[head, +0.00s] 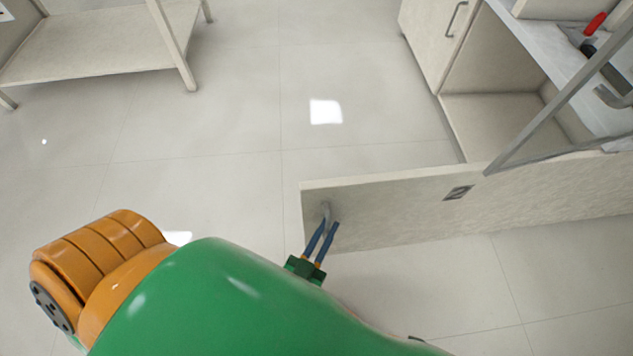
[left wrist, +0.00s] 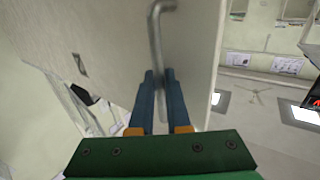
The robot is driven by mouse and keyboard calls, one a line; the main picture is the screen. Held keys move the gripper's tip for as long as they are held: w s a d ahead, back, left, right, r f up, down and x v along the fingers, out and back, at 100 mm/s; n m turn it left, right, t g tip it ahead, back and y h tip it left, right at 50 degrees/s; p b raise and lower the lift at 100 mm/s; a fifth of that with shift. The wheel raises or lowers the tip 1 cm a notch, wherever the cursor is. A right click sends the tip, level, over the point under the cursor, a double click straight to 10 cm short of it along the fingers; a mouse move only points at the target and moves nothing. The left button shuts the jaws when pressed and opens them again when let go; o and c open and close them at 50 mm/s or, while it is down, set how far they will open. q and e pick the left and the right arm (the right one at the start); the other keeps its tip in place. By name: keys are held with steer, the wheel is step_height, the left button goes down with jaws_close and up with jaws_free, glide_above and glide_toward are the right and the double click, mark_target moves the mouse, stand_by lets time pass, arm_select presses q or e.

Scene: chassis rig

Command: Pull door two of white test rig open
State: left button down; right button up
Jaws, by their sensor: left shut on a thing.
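Door two (head: 400,204) of the white test rig (head: 545,100) stands swung out wide from the rig, with a small dark label (head: 458,193) on its face. Its grey bar handle (head: 326,210) is near the door's free edge. My left gripper (head: 328,226) is at the handle, its blue fingers shut on it. In the left wrist view the handle (left wrist: 155,35) runs down between the blue fingertips (left wrist: 158,78) of my left gripper, beside the door face (left wrist: 110,45). My right gripper is not in view.
The rig's open compartment (head: 500,115) shows behind the door. Another closed door (head: 435,35) with a handle is at the far side. A red-handled tool (head: 594,24) lies on the rig's top. A low shelf table (head: 100,45) stands at upper left. The tiled floor (head: 230,120) between is clear.

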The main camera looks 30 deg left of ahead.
arm_select(q)
steer(key=shift+s+d+r, duration=0.15)
steer(key=shift+d, duration=0.35)
steer(key=c, duration=1)
jaws_free()
steer(key=shift+o, duration=0.6)
steer(key=shift+d, duration=0.15)
steer(key=shift+a, duration=0.2)
steer(key=s, duration=0.7)
